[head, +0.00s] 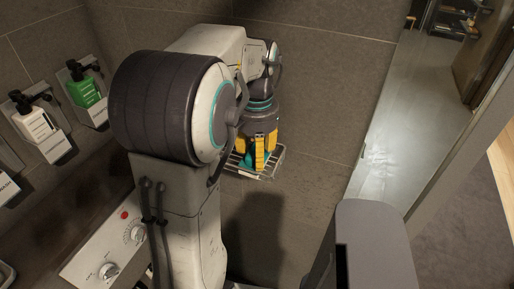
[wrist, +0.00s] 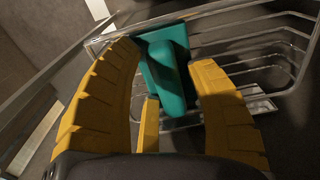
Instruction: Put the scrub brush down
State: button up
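The teal scrub brush (wrist: 168,75) is in the wrist view, at the wire rack (wrist: 262,98), with a broad flat part and a narrower raised part. In the head view a bit of the brush (head: 245,160) shows under my gripper, at the rack (head: 243,174). My gripper (wrist: 165,60) points down at the rack. Its yellow fingers stand apart on either side of the brush, and slim gaps seem to show between them and its raised part. My gripper also shows in the head view (head: 254,160). Whether the brush's underside rests fully on the rack is hidden.
The rack is fixed by the tiled wall (head: 320,80). Green (head: 87,91) and white (head: 34,122) bottles hang in holders at the left. A panel with knobs (head: 108,252) is below them. A pale floor lies beyond the wall edge at right.

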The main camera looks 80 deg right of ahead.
notch_tip(320, 180, up, 10)
jog(key=shift+r, duration=1.2)
jog(key=w+a+f+n+t+h, duration=0.15)
jog(key=w+a+n, duration=0.35)
jog(key=w, duration=0.5)
jog(key=w+a+f+n, duration=0.2)
jog(key=w+a+n, duration=0.3)
jog(key=w, duration=0.4)
jog(key=a+f+n+t, duration=0.1)
jog(key=a+f+n, duration=0.2)
jog(key=a, duration=0.5)
jog(key=w+a+f+n+t+y, duration=0.1)
jog(key=a+f+n, duration=0.2)
jog(key=a, duration=0.4)
jog(key=w+a+f+n+t, duration=0.1)
jog(key=a+f+n, duration=0.2)
jog(key=a, duration=0.5)
jog(key=shift+w+a+n+y, duration=0.15)
jog(key=shift+a+n+y, duration=0.2)
jog(key=shift+n, duration=0.55)
